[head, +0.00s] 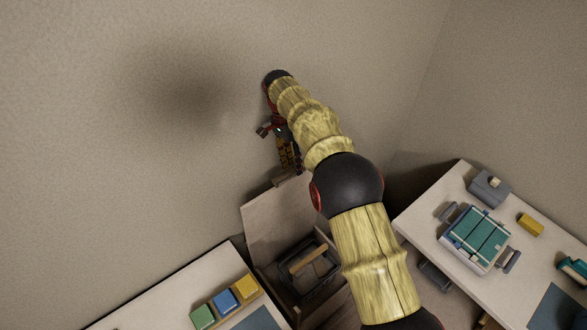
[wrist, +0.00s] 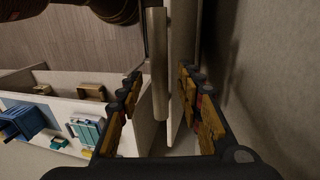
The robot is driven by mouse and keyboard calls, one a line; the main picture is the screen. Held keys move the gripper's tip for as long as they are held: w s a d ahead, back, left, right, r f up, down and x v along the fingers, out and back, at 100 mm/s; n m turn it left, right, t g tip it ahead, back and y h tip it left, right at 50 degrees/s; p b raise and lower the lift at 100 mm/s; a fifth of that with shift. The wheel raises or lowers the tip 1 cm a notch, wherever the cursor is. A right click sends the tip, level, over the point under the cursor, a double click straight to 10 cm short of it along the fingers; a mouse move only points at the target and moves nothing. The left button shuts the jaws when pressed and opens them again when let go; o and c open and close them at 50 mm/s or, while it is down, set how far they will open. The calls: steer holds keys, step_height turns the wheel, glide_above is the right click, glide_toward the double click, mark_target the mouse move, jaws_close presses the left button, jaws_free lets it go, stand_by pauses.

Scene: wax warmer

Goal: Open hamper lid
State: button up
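The hamper (head: 333,305) stands low between two white tables, partly behind my arm. Its pale wooden lid (head: 268,218) is raised steeply toward the back wall, so the inside shows. In the wrist view the lid (wrist: 182,60) is seen nearly edge-on, with a pale handle bar (wrist: 160,65) along it. My gripper (head: 290,160) is at the lid's upper edge. In the wrist view its fingers (wrist: 162,84) are spread apart, with the lid and bar between them and gaps visible on both sides. Any contact with the lid is unclear.
Inside the hamper is a dark basket (head: 310,285) with a wooden-handled item (head: 308,261). The left table (head: 165,305) holds green, blue and yellow blocks. The right table (head: 425,222) holds a teal-topped case (head: 478,238) and other items. The wall is close behind my gripper.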

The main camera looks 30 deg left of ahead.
steer(key=shift+v, duration=2.55)
